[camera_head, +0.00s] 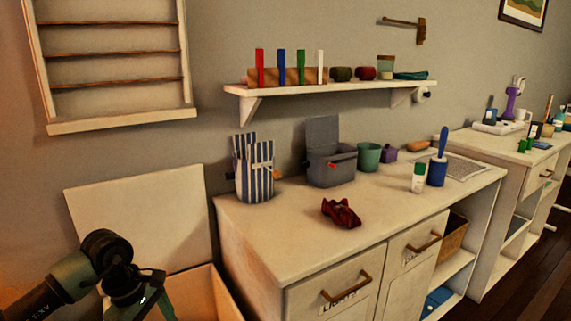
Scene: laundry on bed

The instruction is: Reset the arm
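My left arm comes in at the lower left corner. Its dark wrist and green gripper part (142,298) hang in front of an open white box (196,294) with a raised lid (140,215). The fingertips are cut off or hidden at the bottom edge, so I cannot tell if this gripper is open or shut. I see nothing held in the part that shows. My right arm and gripper are not in view.
A white dresser (285,228) stands right of the box. It bears a striped container (254,175), a grey open box (330,165), a dark red cloth-like item (341,212), a green cup (368,157) and a blue holder (437,170). A wall shelf (330,87) hangs above.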

